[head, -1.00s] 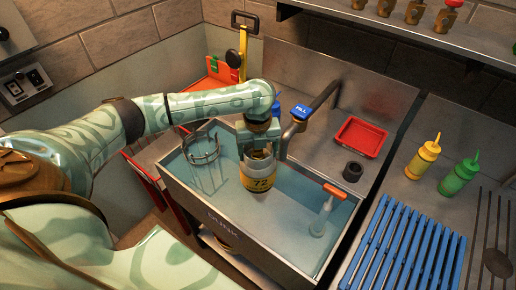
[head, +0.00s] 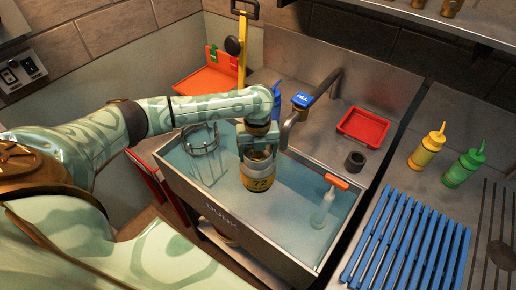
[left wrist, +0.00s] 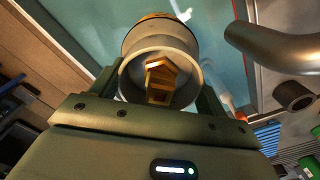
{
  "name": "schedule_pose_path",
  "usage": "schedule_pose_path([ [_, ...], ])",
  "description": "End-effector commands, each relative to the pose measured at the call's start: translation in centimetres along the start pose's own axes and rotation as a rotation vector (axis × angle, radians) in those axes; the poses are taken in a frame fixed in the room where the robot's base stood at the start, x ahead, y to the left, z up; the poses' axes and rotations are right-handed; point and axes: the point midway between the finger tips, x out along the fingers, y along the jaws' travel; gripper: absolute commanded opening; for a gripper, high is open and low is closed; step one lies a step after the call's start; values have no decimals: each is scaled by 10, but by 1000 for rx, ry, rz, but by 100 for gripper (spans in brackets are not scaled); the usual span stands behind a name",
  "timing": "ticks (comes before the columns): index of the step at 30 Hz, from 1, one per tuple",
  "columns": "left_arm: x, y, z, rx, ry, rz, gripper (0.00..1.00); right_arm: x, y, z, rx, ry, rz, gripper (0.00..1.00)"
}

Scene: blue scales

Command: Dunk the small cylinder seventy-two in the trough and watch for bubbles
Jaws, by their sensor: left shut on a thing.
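The small cylinder seventy-two (head: 258,183) has a grey top and a yellow band marked 72. It is upright inside the trough (head: 262,243), which holds bluish water. Its lower part looks darker and seems to be in the water, but I cannot tell how deep. My left gripper (head: 258,150) is shut on its top from above. In the left wrist view the cylinder's pale collar (left wrist: 190,48) rings a brass valve (left wrist: 160,82) between the fingers. I can make out no bubbles. My right gripper is not in view.
The tap (head: 318,98) reaches over the back rim.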

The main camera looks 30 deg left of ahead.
Motion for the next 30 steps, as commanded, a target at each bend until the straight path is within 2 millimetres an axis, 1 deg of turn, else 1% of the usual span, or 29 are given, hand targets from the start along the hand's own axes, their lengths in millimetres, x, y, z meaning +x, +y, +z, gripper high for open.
schedule_pose_path([
  [3, 11, 0, 0, -2, 1, -2, 10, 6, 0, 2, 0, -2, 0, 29],
  [30, 82, 0, 0, -1, 2, 1, 10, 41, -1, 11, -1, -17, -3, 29],
])
